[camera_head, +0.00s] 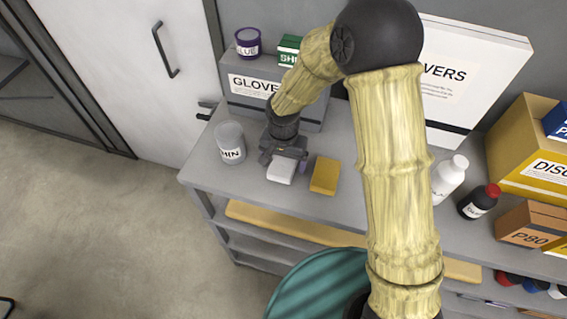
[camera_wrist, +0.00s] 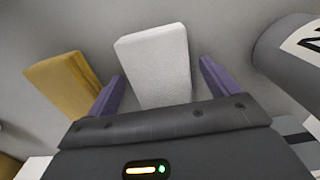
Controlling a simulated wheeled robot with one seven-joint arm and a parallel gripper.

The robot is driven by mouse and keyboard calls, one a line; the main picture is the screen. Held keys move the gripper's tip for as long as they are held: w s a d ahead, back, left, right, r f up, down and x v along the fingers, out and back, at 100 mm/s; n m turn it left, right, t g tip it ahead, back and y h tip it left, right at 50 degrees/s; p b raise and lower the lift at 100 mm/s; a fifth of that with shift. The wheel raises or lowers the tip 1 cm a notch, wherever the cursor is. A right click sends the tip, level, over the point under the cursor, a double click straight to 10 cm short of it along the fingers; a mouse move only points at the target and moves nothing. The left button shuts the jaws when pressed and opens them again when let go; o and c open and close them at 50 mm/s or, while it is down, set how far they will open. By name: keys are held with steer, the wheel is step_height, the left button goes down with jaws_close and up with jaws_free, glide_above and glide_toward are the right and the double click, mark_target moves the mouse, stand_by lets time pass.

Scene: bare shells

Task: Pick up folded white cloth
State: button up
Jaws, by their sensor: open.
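The folded white cloth (camera_head: 281,170) is a small white block on the grey shelf top, near its front left part. In the wrist view the cloth (camera_wrist: 156,62) lies between the two purple fingers of my gripper (camera_wrist: 158,85). The fingers are apart, with a gap on each side of the cloth. In the head view my gripper (camera_head: 284,158) is right at the cloth and partly covers its back end. Whether the fingers reach the shelf surface is hidden.
A yellow block (camera_head: 325,175) stands close to the right of the cloth in the head view. A grey can (camera_head: 230,143) stands to the left. A grey box labelled GLOVE (camera_head: 240,88) is behind.

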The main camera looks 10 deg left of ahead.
mark_target(283, 162)
steer(key=c, duration=1.1)
steer(key=shift+o, duration=0.2)
steer(key=shift+r, duration=0.1)
step_height(283, 162, up, 10)
steer(key=b, duration=0.2)
steer(key=shift+b, duration=0.4)
steer(key=shift+o, duration=0.8)
steer(key=shift+f+b, duration=0.8)
steer(key=shift+f, duration=0.05)
steer(key=shift+c, duration=0.4)
steer(key=shift+r, duration=0.1)
